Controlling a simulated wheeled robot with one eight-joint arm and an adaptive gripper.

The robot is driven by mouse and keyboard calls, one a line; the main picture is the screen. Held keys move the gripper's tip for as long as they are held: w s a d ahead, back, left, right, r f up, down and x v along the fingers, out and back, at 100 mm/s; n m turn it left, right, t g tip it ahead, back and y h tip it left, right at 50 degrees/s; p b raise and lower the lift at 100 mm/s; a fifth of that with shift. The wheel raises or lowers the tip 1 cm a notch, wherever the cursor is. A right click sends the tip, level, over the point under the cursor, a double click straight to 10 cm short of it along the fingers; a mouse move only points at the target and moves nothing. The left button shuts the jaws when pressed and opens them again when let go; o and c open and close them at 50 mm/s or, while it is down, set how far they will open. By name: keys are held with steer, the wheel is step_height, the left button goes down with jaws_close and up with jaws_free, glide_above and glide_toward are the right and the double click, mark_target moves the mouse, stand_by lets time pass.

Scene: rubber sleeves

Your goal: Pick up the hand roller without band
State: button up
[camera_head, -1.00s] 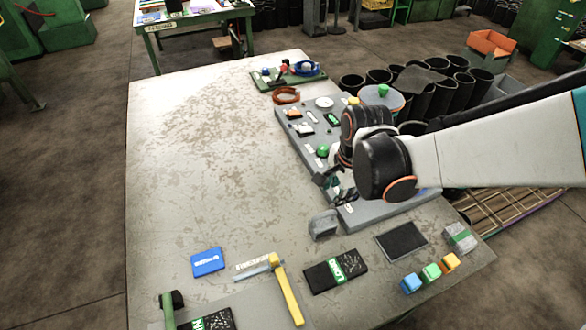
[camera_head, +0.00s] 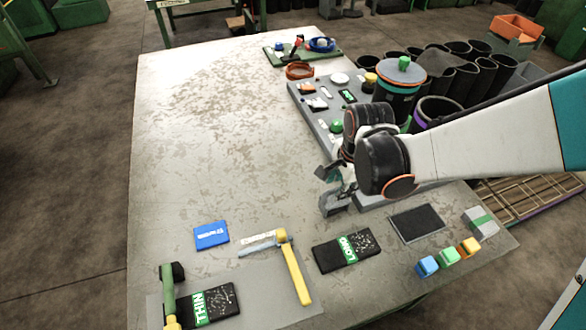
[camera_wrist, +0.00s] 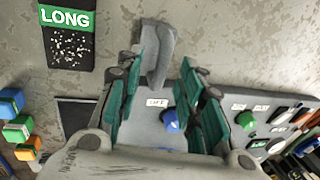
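No thing can be named for sure as the hand roller without band. A tool with a green handle and a black head (camera_head: 172,290) lies at the table's front left, its lower end yellow and cut by the frame. A tool with a yellow handle (camera_head: 294,272) and a thin grey-blue part lies to its right. My gripper (camera_head: 330,176) is above the table near the grey panel's front edge. In the wrist view my gripper (camera_wrist: 162,72) is open, its teal-padded fingers apart. A grey block (camera_wrist: 157,48) shows between the fingertips; I see no contact.
A grey panel (camera_head: 318,112) with knobs and small parts lies along the right side. Black pads, one labelled LONG (camera_head: 346,250) and one THIN (camera_head: 212,304), a blue card (camera_head: 211,235) and coloured cubes (camera_head: 448,256) lie in front. The table's left and middle (camera_head: 200,160) are clear.

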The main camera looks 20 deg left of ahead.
mark_target(337, 188)
steer(key=f+b, duration=0.1)
steer(key=f, duration=0.2)
steer(key=w+f+b, duration=0.1)
steer(key=shift+a+f+b, duration=0.2)
steer(key=shift+a+b, duration=0.05)
steer(key=shift+b, duration=0.05)
steer(key=shift+c, duration=0.2)
steer(key=shift+r, duration=0.1)
jaws_close()
step_height(337, 188, up, 20)
steer(key=p, duration=1.4)
